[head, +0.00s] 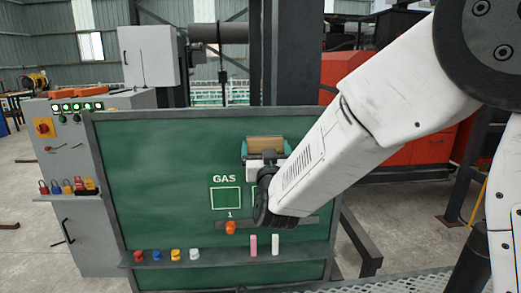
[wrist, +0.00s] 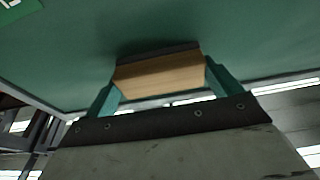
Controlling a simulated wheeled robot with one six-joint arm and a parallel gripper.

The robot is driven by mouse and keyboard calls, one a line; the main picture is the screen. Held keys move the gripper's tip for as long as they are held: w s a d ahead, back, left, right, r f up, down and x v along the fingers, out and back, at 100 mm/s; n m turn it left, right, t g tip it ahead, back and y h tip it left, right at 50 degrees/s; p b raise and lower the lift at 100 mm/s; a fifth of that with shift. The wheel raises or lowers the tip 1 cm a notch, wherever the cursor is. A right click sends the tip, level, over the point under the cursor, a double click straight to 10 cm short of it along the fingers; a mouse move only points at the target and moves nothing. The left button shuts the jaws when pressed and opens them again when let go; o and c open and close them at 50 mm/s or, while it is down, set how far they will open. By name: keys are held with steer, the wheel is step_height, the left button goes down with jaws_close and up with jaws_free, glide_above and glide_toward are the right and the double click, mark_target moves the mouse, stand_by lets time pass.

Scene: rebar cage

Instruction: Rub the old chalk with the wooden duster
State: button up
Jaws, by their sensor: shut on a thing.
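The wooden duster (head: 265,144) is held by my gripper (head: 264,154) in front of the upper right part of the green chalkboard (head: 150,180). In the wrist view the duster (wrist: 160,76) is a pale wooden block with a dark pad, between the two teal fingers of my gripper (wrist: 160,80). The pad faces the board and looks at or very near its surface; I cannot tell if it touches. White "GAS" lettering (head: 224,179) stands lower left of the duster, above a box outline. No old chalk marks are clear; my arm hides part of the board.
The board's ledge (head: 220,257) holds several coloured knobs or magnets, a pink stick (head: 253,245) and a white stick (head: 275,244). An orange knob (head: 230,227) sits under the box. A grey control cabinet (head: 60,160) with padlocks stands left.

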mark_target(251, 148)
steer(key=d, duration=0.6)
steer(key=shift+w+d, duration=0.25)
steer(key=shift+a, duration=0.1)
steer(key=shift+s+a, duration=0.15)
steer(key=shift+a, duration=1.6)
steer(key=shift+s+a, duration=0.15)
steer(key=shift+a, duration=1.55)
steer(key=shift+s+a, duration=0.15)
steer(key=shift+a, duration=1.6)
steer(key=shift+s, duration=0.1)
steer(key=shift+s+d, duration=0.15)
steer(key=shift+s, duration=1.3)
steer(key=shift+s+d, duration=0.15)
steer(key=shift+s, duration=1.3)
steer(key=shift+s+d, duration=0.1)
steer(key=shift+s, duration=1.35)
